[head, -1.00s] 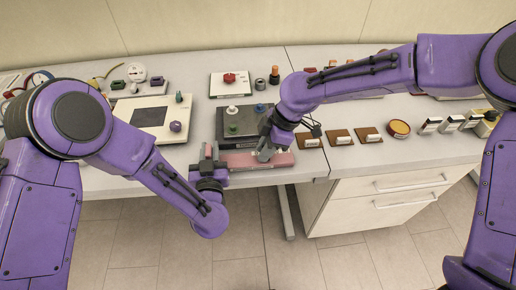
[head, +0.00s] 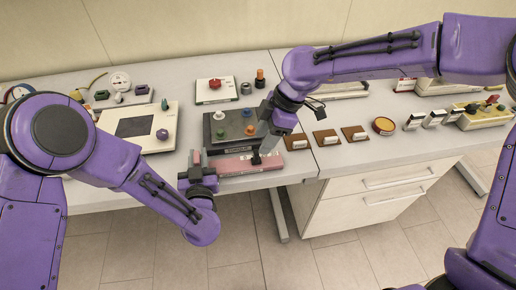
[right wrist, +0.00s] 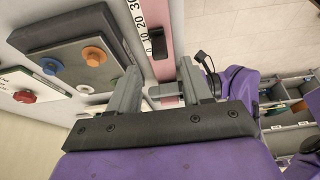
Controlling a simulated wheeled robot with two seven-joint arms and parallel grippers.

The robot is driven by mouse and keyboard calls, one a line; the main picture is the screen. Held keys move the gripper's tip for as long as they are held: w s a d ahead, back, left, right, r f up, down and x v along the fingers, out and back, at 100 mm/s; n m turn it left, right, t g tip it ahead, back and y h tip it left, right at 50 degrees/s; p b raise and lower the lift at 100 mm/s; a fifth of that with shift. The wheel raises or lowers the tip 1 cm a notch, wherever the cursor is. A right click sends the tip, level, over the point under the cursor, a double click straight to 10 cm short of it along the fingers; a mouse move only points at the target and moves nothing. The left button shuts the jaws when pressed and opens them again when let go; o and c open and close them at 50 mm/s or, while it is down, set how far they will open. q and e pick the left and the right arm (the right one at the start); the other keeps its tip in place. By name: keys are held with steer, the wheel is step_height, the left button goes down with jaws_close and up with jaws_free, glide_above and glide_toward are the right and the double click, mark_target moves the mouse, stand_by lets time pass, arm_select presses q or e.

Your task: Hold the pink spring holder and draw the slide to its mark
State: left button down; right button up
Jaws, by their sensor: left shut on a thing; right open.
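The pink spring holder (head: 236,166) lies along the bench's front edge in the head view. In the right wrist view it is a pink strip (right wrist: 162,15) beside a white scale with numbers. A black slide piece (right wrist: 157,43) sits on the strip near the low numbers; it shows as a dark spot in the head view (head: 256,158). My left gripper (head: 196,163) is shut on the holder's left end. My right gripper (head: 267,148) is open over its right part.
A dark grey block (head: 214,120) with coloured knobs stands just behind the holder. Brown plates (head: 326,137) with white pieces lie to the right, then a round orange-topped tin (head: 383,125). A white panel with a dark screen (head: 138,127) lies at left.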

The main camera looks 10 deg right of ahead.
steer(key=v, duration=0.5)
steer(key=shift+d+r, duration=0.15)
steer(key=shift+r, duration=0.2)
arm_select(q)
steer(key=c, duration=0.9)
jaws_free()
steer(key=shift+s, duration=0.1)
